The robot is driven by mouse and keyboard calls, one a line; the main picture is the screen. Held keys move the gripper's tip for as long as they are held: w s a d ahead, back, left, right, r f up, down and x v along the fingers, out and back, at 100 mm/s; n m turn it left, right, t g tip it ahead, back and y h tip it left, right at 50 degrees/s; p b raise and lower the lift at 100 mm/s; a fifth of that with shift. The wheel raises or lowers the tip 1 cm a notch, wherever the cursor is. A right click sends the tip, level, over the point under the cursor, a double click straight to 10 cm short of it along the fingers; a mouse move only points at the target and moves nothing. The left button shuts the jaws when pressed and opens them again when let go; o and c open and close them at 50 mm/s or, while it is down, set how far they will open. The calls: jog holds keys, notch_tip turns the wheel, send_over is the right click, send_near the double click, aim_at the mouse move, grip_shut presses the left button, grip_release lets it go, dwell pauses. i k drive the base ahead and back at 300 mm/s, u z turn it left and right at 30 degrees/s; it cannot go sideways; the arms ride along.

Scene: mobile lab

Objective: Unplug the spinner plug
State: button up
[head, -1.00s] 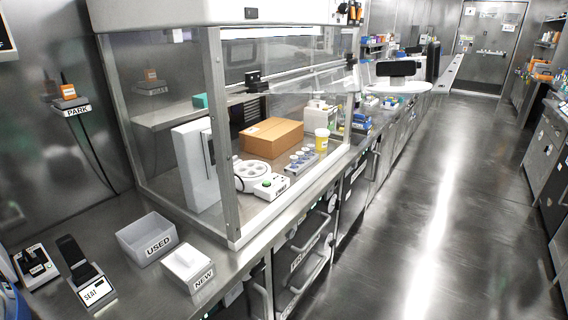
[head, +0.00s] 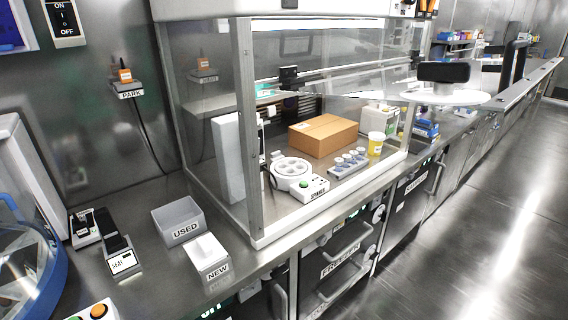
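The white spinner (head: 292,172) stands inside the glass hood, with a round top with several holes and a front block (head: 313,188) with a green button and a label. A dark cord shows at its left side and runs up towards a tall white panel (head: 235,155). Small pale and dark parts (head: 270,112) show by that panel's right edge. I cannot tell whether one is the spinner plug. An orange plug-like block (head: 124,75) sits on the wall shelf labelled PARK, with a black cord hanging down. My gripper is not in view.
The hood (head: 242,120) has glass sides and a metal frame. Inside are a cardboard box (head: 323,136), a vial rack (head: 349,163) and a yellow-labelled tub (head: 375,146). USED bin (head: 180,228), NEW box (head: 208,258) and a centrifuge-like machine (head: 30,225) stand left. The right floor is clear.

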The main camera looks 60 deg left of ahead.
aim_at(264, 166)
jog(key=z, duration=0.1)
jog(key=i, duration=1.15)
jog(key=u, duration=2.85)
